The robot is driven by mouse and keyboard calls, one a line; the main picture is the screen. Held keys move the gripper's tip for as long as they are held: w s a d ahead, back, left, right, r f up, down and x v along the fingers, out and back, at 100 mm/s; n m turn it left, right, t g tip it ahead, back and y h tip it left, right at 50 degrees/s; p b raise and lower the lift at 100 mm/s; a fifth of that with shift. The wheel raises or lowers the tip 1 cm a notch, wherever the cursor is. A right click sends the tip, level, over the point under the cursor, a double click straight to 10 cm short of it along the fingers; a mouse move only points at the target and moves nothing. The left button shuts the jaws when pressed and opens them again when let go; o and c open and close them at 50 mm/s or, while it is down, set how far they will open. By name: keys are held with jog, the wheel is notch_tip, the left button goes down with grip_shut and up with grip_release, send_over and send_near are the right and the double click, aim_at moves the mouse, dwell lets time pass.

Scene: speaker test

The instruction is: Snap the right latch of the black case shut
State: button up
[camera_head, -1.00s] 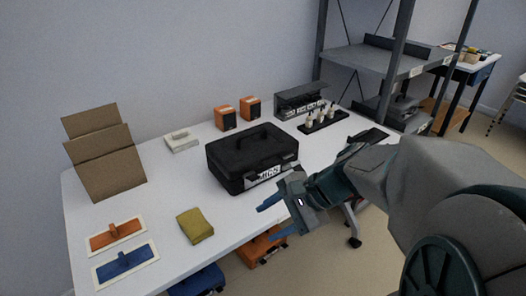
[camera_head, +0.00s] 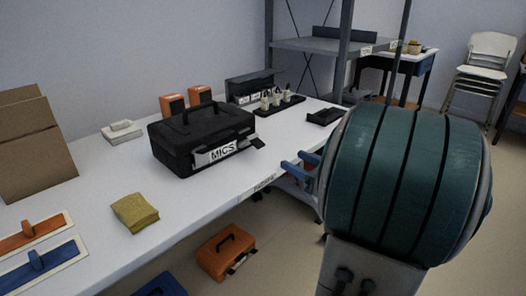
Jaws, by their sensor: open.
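The black case (camera_head: 180,136) lies on the white table with its lid down and its handle on top. A white label reading MICS is on its front. The right latch (camera_head: 257,142) shows as a small dark flap sticking out from the front right corner. The left latch is too dark to make out. My gripper (camera_head: 297,166) has blue fingers, apart from each other and empty. It is at the table's front edge, right of the case and a little lower in the picture, not touching the latch. My arm hides part of the gripper.
Orange boxes (camera_head: 172,105), a dark rack (camera_head: 249,87) and a tray with small bottles (camera_head: 285,106) stand behind the case. A folded yellow cloth (camera_head: 135,212) lies front left. An orange toolbox (camera_head: 226,251) is below the table. The tabletop before the case is clear.

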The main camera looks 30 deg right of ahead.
aim_at(259, 143)
jog(key=b+x, duration=0.3)
jog(key=x, duration=0.9)
jog(key=shift+a, duration=0.1)
jog(key=c, duration=1)
